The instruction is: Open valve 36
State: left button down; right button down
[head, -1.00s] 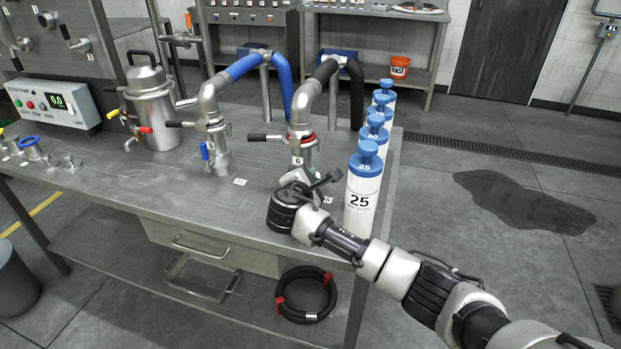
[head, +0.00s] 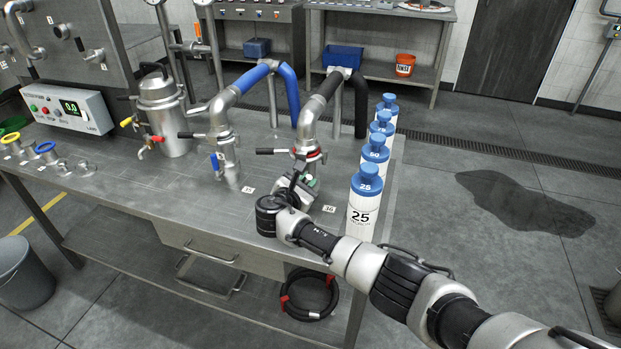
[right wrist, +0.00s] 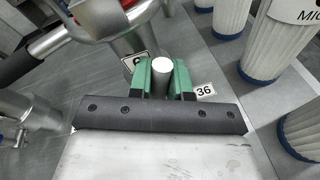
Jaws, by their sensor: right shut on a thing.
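Valve 36 stands at the foot of the right-hand steel pipe (head: 305,140), behind a table label "36" (head: 329,209). The label also shows in the right wrist view (right wrist: 204,92). My right gripper (head: 308,182) is low in front of this pipe and covers most of the valve in the head view. In the right wrist view its green fingers (right wrist: 162,76) are shut on both sides of a grey round-ended handle (right wrist: 162,66), which I take as valve 36's handle. The rest of the valve is hidden. My left gripper is not in view.
Blue-capped white cartridges (head: 364,199) stand in a row close to the right of my gripper. A red-ringed clamp with a black lever (head: 278,151) sits above it. Valve 35's pipe (head: 222,140) with a blue handle is to the left.

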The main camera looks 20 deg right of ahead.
jog(key=shift+w+a+r+n+h, duration=0.1)
jog(key=shift+w+a+n+h, duration=0.25)
jog(key=shift+n, duration=0.5)
jog(key=shift+w+a+n+h, duration=0.2)
jog(key=shift+a+n, duration=0.25)
jog(key=shift+n, duration=0.4)
jog(key=c, duration=1.1)
grip_release()
jog(key=shift+o, duration=0.2)
jog(key=p+v, duration=0.1)
jog(key=v, duration=1)
jog(key=shift+w, duration=0.15)
